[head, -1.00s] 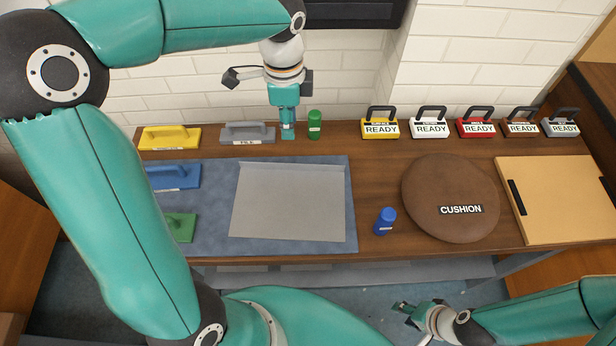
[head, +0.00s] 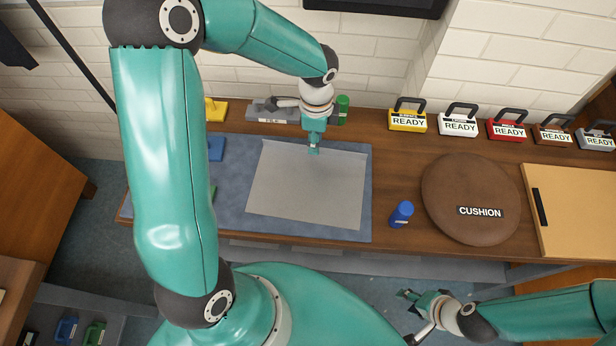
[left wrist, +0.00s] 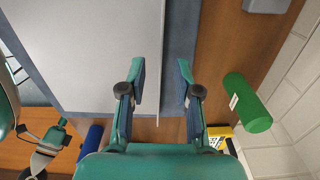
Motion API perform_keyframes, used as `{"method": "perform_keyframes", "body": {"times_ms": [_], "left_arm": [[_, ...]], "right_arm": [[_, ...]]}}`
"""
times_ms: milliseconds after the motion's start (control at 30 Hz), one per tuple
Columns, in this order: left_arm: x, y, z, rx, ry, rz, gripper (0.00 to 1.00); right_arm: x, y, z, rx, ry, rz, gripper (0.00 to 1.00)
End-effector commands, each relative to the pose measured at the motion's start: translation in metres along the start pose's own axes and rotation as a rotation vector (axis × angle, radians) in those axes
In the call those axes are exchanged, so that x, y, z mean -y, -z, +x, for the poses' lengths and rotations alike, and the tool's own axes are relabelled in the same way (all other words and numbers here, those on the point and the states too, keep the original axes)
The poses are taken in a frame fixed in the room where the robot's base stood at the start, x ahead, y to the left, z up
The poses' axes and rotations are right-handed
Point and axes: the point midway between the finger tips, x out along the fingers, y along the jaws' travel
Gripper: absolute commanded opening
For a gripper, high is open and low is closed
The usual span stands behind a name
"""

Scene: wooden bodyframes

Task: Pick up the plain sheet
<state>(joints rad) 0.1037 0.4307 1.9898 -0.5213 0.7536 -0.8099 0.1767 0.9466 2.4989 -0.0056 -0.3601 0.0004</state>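The plain sheet (head: 305,188) is a light grey flat panel with a narrow raised lip along its back edge. It lies on a blue-grey mat (head: 228,205) on the wooden bench. My left gripper (head: 314,147) points down at the back edge of the sheet, right of its middle. In the left wrist view my left gripper (left wrist: 161,84) is open and empty. One finger is over the sheet (left wrist: 95,50), the other over the mat strip beyond its edge. Contact cannot be told. My right gripper (head: 407,297) is open and empty in front of the bench.
A green bottle (head: 342,108) stands close behind my left gripper, near a grey float (head: 275,113). A blue bottle (head: 401,213) and a brown cushion (head: 470,200) are right of the mat. Several READY blocks (head: 407,121) line the back right. My left arm hides the mat's left part.

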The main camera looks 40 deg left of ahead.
Motion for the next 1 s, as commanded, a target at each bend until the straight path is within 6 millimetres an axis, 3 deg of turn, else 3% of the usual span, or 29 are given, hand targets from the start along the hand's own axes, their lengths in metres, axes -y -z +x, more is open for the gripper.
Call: {"method": "perform_keyframes", "body": {"times_ms": [200,500,700,1000], "left_arm": [[0.0,-0.002,0.029,0.002,-0.003,0.0,0.32],[0.0,-0.001,0.034,0.0,0.0,0.002,0.32],[0.0,-0.001,0.034,0.0,0.0,0.002,0.0],[0.0,-0.001,0.034,0.0,0.0,0.002,0.0]], "right_arm": [[0.002,0.0,-0.004,0.0,0.0,0.0,0.4],[0.002,0.0,-0.004,0.0,0.0,0.0,0.4],[0.002,0.0,-0.004,0.0,0.0,0.0,0.4],[0.002,0.0,-0.004,0.0,0.0,0.0,0.4]]}}
